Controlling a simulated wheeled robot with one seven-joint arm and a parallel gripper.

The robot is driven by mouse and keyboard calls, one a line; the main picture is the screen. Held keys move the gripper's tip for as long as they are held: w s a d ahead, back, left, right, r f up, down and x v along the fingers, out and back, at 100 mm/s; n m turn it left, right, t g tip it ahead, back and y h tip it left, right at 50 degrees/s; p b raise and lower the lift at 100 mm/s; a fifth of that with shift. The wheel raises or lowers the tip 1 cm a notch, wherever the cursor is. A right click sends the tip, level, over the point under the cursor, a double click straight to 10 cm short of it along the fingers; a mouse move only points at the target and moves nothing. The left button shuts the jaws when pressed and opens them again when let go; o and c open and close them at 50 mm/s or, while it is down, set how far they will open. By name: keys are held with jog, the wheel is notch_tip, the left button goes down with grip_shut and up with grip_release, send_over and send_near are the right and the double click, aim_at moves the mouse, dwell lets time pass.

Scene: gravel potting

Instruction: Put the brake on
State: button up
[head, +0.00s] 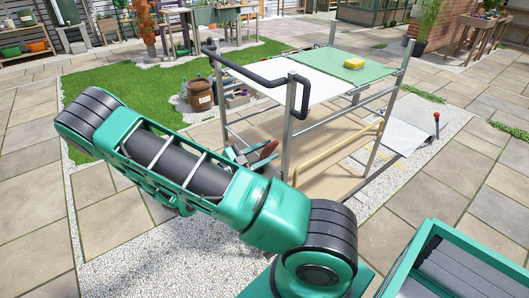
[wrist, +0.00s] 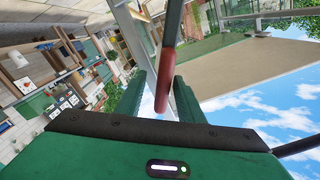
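The cart (head: 300,130) has grey metal posts, a white and green top and a beige lower shelf. A red brake lever (head: 263,152) sits low by its near left post. My gripper (head: 243,156) is at this lever, partly hidden behind my arm. In the wrist view, the lever (wrist: 170,45) comes down from the top, its red end between the two green fingers of my gripper (wrist: 160,95). The fingers stand apart, and the lever looks nearer the right one. I cannot tell whether they touch.
A dark push handle (head: 265,80) is on the cart's left end. A yellow sponge (head: 353,63) lies on the green top. A brown pot (head: 199,95) stands behind on the grass edge. A grey ramp plate (head: 402,136) lies to the right. Paving is clear at left.

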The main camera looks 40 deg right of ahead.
jog(key=shift+w+a, duration=0.1)
jog(key=shift+a, duration=0.05)
jog(key=w+a, duration=0.1)
jog(key=a, duration=0.9)
jog(key=shift+w+a, duration=0.2)
jog(key=shift+a, duration=0.05)
jog(key=shift+d, duration=0.1)
